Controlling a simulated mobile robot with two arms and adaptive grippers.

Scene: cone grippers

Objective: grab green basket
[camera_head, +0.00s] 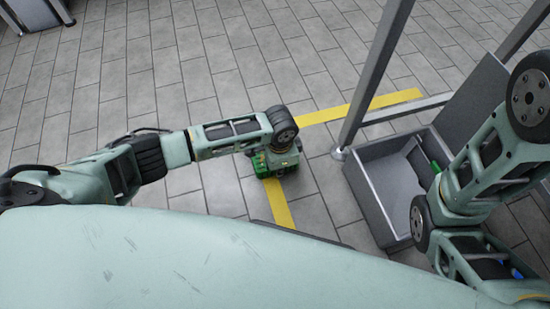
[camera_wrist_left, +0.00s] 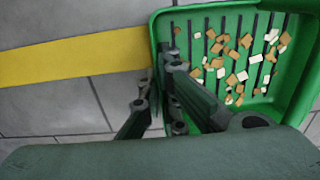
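The green basket (camera_head: 259,164) is on the tiled floor in the head view, mostly hidden under my left gripper (camera_head: 284,162). In the left wrist view the basket (camera_wrist_left: 292,100) fills the upper right, with a dark slatted bottom and scattered tan and white bits inside. My left gripper (camera_wrist_left: 155,98) is at the basket's left wall, one finger outside it and the other over the inside. A gap shows between the fingers; whether they touch the wall is unclear. My right arm is at the right of the head view, its gripper not visible.
A yellow floor stripe (camera_head: 278,204) runs by the basket. A grey open box (camera_head: 376,204) with a green item (camera_head: 436,166) stands at the right, beside a metal frame post (camera_head: 365,85). The floor at upper left is mostly clear.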

